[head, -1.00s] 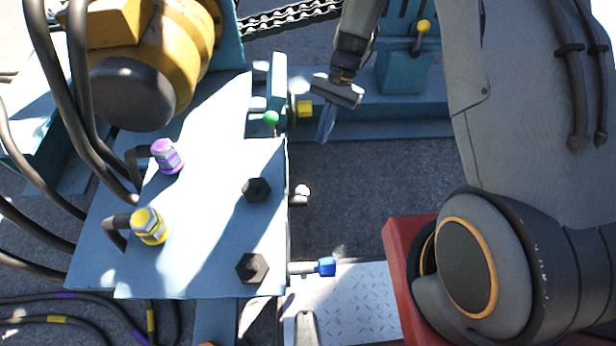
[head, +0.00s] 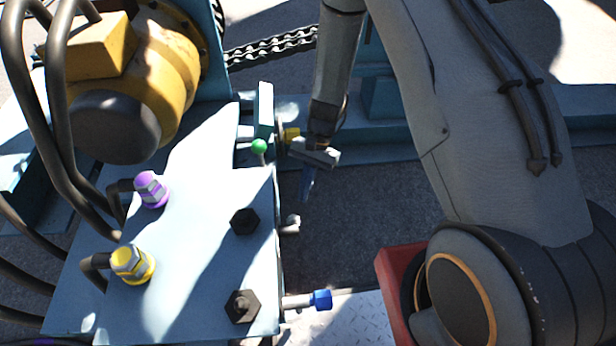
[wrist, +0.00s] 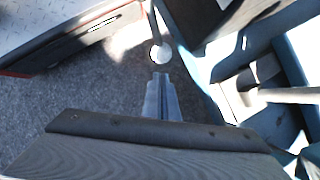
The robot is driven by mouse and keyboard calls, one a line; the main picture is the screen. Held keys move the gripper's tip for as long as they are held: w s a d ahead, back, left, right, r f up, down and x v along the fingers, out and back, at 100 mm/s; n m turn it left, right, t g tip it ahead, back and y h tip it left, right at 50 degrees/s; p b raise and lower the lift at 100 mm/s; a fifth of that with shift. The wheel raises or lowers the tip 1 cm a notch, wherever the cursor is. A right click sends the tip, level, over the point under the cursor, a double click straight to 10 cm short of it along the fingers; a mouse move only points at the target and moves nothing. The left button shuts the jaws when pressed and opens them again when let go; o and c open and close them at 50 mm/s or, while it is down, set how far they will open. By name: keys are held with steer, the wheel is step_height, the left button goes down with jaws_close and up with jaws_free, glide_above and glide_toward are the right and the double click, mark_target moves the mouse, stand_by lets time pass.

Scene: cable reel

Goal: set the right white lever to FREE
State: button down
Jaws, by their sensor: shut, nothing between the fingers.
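A small white knob (head: 292,223) sticks out from the right side of the blue plate in the head view. In the wrist view a white ball (wrist: 160,52) on a thin grey rod lies just past the fingertips; it looks like the same knob. My gripper (head: 305,196) points down beside the plate, a little above the white knob in the picture. In the wrist view my gripper (wrist: 160,78) has its fingers together and empty, with a small gap in the picture to the ball. I see no FREE marking, and the lever's setting cannot be read.
A green-knobbed lever (head: 259,146) and a yellow block (head: 291,134) are close to my wrist. A blue-tipped rod (head: 321,300) projects nearer the front. Hoses and a yellow motor (head: 150,75) fill the left. A red-edged part (head: 400,290) stands right; bare ground lies between.

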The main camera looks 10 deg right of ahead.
steer(key=shift+s+a+f+b, duration=0.15)
steer(key=shift+s+a+f, duration=0.35)
steer(key=shift+s, duration=0.15)
steer(key=shift+s+a+f+b, duration=0.15)
steer(key=shift+s+a+f, duration=0.3)
steer(key=shift+s, duration=0.2)
